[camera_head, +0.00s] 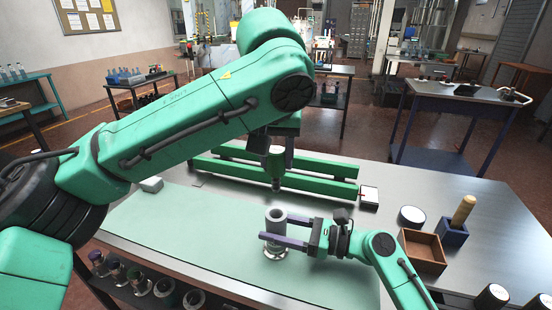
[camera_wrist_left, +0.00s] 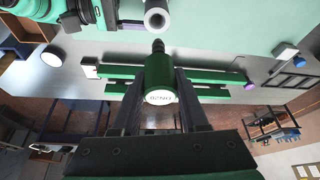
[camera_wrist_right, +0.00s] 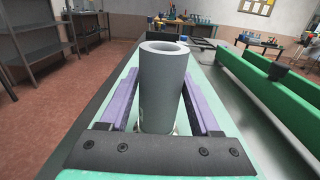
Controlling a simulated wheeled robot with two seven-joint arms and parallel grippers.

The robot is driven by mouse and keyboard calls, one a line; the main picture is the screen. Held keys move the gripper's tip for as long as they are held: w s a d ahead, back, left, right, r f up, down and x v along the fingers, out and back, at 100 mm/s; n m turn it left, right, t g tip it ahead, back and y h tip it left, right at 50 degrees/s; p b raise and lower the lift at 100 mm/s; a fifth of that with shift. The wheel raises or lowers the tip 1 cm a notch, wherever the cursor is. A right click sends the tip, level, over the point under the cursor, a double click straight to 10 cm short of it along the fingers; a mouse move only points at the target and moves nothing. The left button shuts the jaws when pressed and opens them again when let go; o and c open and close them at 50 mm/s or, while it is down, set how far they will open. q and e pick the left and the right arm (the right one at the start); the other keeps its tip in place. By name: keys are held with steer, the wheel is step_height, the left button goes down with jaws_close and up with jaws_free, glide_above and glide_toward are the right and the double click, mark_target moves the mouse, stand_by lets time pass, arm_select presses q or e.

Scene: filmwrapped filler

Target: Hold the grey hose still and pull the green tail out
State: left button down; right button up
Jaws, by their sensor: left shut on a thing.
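The grey hose (camera_head: 276,226) is an upright hollow tube with an open top, standing on the pale green mat. It shows in the right wrist view (camera_wrist_right: 163,95) and in part in the left wrist view (camera_wrist_left: 157,20). My right gripper (camera_head: 274,228) has its purple fingers on both sides of the hose, seemingly touching it. My left gripper (camera_head: 277,152) is shut on the green tail (camera_wrist_left: 159,80), a green cylinder with a pale, lettered end and a dark narrow tip. The tail (camera_head: 276,163) hangs above the hose, tip down, apart from its open top.
Green rails (camera_head: 290,182) run along the back of the mat (camera_head: 170,225). A wooden box (camera_head: 424,250), a blue holder (camera_head: 453,232) with a wooden handle and a white-topped round thing (camera_head: 412,215) stand at the right. The left part of the mat is mostly clear.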

steer(key=o, duration=0.3)
